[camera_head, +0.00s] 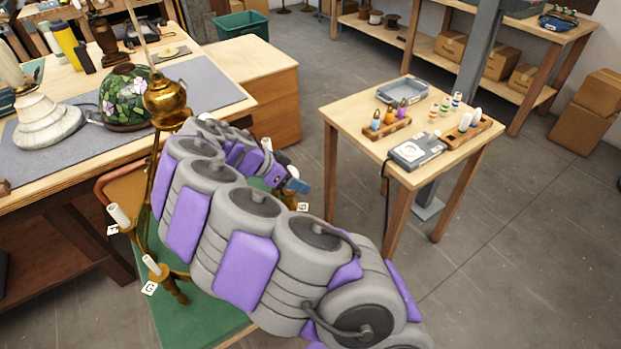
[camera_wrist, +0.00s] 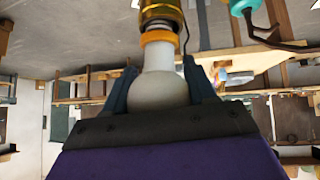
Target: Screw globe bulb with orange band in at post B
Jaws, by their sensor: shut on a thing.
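In the wrist view my gripper (camera_wrist: 162,76) is shut on the white globe bulb (camera_wrist: 160,92), with a dark blue finger on each side of it. The bulb's orange band (camera_wrist: 157,37) lies close to a brass fitting (camera_wrist: 160,12) at the top edge, in line with it. I cannot tell how far the base sits inside. The brass lamp (camera_head: 166,98) stands behind my arm, with white sleeved posts marked F (camera_head: 118,214) and G (camera_head: 151,264).
A small wooden table (camera_head: 345,115) at the right holds a grey tray (camera_head: 402,92), a rack of small coloured bulbs (camera_head: 385,125), a grey device (camera_head: 416,150) and more bulbs. A workbench (camera_head: 70,170) with a stained-glass shade (camera_head: 125,97) is at the left. Open floor lies at the lower right.

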